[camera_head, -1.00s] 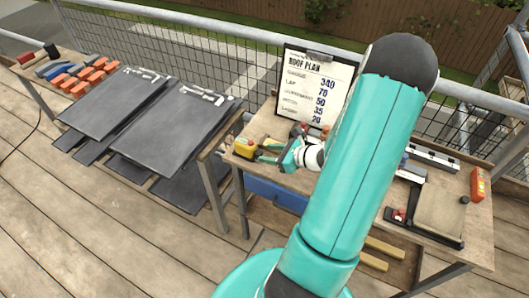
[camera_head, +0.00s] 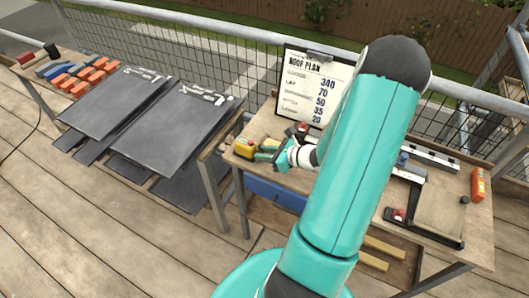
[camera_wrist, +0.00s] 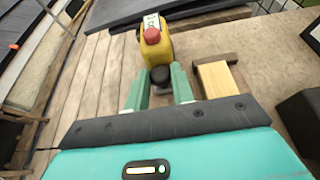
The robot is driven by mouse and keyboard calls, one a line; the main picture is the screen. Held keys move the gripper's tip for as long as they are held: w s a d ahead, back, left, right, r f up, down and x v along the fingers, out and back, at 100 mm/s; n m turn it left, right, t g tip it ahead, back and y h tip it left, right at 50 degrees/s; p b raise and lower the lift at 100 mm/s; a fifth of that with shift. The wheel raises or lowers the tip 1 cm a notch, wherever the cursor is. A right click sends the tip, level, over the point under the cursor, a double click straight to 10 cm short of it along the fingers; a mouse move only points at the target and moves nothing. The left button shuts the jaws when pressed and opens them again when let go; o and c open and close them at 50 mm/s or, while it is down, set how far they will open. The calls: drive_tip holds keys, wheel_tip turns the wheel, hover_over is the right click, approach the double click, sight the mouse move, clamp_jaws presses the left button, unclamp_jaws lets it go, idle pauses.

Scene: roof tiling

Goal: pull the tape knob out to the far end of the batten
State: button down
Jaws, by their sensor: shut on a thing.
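The yellow tape (camera_wrist: 158,55) with a red button on top stands on the bench in the wrist view. Its black knob (camera_wrist: 160,75) is on the side facing me, between the two green fingers of my gripper (camera_wrist: 159,88), which is shut on it. In the head view the tape (camera_head: 244,147) is at the bench's left end and my gripper (camera_head: 272,156) is just right of it. A light wooden piece, apparently the batten (camera_wrist: 219,80), lies right of the fingers with a darker block at its end. My arm hides much of the bench middle.
The roof plan board (camera_head: 306,87) stands at the back of the bench. Dark slates (camera_head: 165,125) lie on a stand to the left. A black-framed tool (camera_head: 430,215) and an orange-red item (camera_head: 478,185) are on the bench's right side.

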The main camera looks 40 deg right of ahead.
drive_tip(key=s+d, duration=0.3)
drive_tip(key=s, duration=0.5)
drive_tip(key=s+d, duration=0.3)
drive_tip(key=s, duration=0.6)
drive_tip(key=s+d, duration=0.3)
drive_tip(key=s, duration=0.6)
drive_tip(key=shift+s+d, duration=0.25)
drive_tip(key=c, duration=1.2)
unclamp_jaws()
drive_tip(key=v, duration=1.3)
drive_tip(key=shift+s+r, duration=0.25)
drive_tip(key=shift+s, duration=0.1)
